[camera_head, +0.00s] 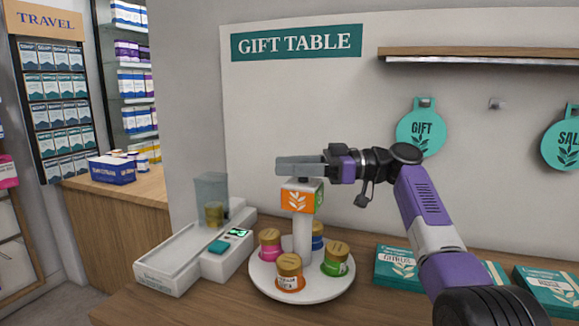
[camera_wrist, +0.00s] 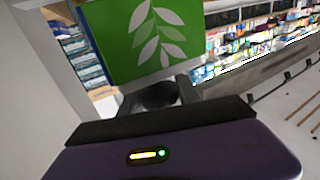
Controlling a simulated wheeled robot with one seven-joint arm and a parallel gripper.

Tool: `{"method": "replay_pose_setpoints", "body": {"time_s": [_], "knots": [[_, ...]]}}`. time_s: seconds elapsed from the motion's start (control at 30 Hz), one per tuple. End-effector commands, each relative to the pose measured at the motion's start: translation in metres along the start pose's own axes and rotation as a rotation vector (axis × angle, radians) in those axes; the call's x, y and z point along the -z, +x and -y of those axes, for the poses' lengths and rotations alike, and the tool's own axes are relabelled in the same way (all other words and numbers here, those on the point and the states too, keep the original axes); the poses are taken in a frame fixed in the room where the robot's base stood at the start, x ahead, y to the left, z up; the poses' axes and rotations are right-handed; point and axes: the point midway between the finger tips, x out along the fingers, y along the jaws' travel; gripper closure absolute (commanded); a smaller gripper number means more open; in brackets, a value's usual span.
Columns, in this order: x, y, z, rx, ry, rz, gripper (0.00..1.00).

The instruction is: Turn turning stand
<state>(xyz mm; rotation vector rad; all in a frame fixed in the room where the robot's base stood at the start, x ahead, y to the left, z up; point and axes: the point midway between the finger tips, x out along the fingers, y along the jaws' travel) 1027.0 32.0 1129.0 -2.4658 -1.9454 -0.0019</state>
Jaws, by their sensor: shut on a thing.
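The turning stand is a white round plate (camera_head: 262,279) with a white post and a sign block (camera_head: 303,197) on top. The block's orange face with a white leaf shows in the head view. Its green face with a white leaf fills the top of the wrist view (camera_wrist: 145,35). Pink, orange, green and blue jars with gold lids stand around the post; the blue one is partly hidden. My gripper (camera_head: 300,166) reaches in from the right and is shut on the stand's top, just above the block. The exact grip contact is hard to see.
A white device (camera_head: 185,262) with a clear bin stands left of the plate, close to it. Teal boxes (camera_head: 398,266) lie on the counter to the right. A wall with a shelf (camera_head: 480,53) and hanging round signs (camera_head: 421,128) stands behind.

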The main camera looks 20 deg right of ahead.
Motion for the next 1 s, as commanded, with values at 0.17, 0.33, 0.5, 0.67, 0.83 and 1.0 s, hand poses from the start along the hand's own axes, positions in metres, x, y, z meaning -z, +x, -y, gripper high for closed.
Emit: {"method": "replay_pose_setpoints", "body": {"time_s": [0.17,0.33,0.5,0.67,0.83,1.0], "knots": [[-0.003,0.001,0.001,0.004,0.003,0.005,0.51],[-0.002,0.001,0.001,0.002,0.002,0.003,0.39],[-0.001,0.000,0.000,0.001,0.001,0.002,0.39],[-0.001,-0.010,0.000,-0.001,0.001,0.002,0.39],[0.000,-0.037,-0.001,-0.002,0.001,0.001,0.39],[-0.001,-0.062,0.000,0.000,0.002,0.002,0.39]]}}
